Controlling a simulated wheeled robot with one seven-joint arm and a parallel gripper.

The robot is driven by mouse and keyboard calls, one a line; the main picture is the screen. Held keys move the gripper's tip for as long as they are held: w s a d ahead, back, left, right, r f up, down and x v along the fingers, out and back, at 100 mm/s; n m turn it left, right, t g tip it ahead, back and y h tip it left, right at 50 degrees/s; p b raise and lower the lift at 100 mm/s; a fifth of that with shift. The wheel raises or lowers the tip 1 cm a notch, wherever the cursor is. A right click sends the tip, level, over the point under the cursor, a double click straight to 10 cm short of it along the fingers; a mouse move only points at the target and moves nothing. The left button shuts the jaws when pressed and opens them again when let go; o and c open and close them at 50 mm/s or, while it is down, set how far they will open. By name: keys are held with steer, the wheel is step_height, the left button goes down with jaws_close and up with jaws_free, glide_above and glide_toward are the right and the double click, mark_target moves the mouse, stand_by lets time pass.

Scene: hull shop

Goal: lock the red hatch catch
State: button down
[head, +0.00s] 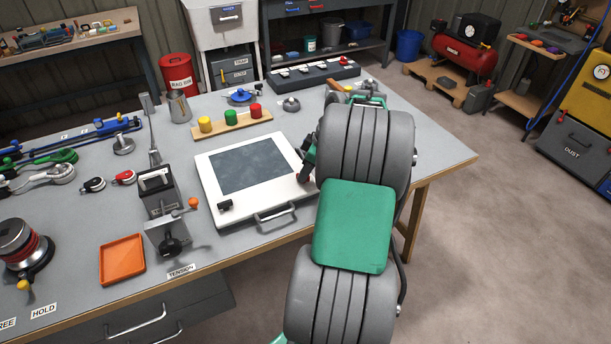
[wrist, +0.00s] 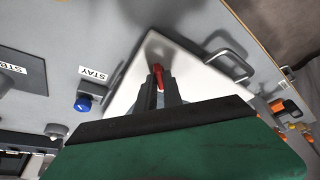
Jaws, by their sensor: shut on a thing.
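The white hatch (head: 220,190) with a dark window lies on the bench, and its white panel also fills the middle of the wrist view (wrist: 130,85). The red hatch catch (wrist: 157,71) is between my fingertips in the wrist view. My gripper (wrist: 160,88) is shut on the red catch. In the head view my arm covers most of the gripper. A black catch (head: 224,205) sits at the hatch's front left corner. A grey pull handle (head: 276,216) is on its front edge.
A clamp-like stand (head: 172,238) and an orange tray (head: 122,259) stand left of the hatch. A wooden strip with coloured knobs (head: 231,123) lies behind it. In the wrist view a blue knob (wrist: 82,104) sits by a STAY label (wrist: 93,74).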

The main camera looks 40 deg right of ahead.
mark_target(309, 190)
steer(key=m+h+b, duration=0.1)
steer(key=m, duration=0.3)
steer(key=shift+a+m+t+h+b, duration=0.15)
steer(key=shift+m+t+h+b, duration=0.15)
steer(key=shift+t+h+b, duration=0.1)
steer(key=m+h+b, duration=0.1)
steer(key=m, duration=0.3)
steer(key=shift+h, duration=0.3)
steer(key=shift+r+m, duration=0.1)
steer(key=shift+m, duration=0.2)
steer(key=c, duration=1.5)
jaws_free()
steer(key=v, duration=0.7)
steer(key=shift+a+r, duration=0.15)
steer(key=shift+r, duration=0.2)
steer(key=shift+s, duration=0.1)
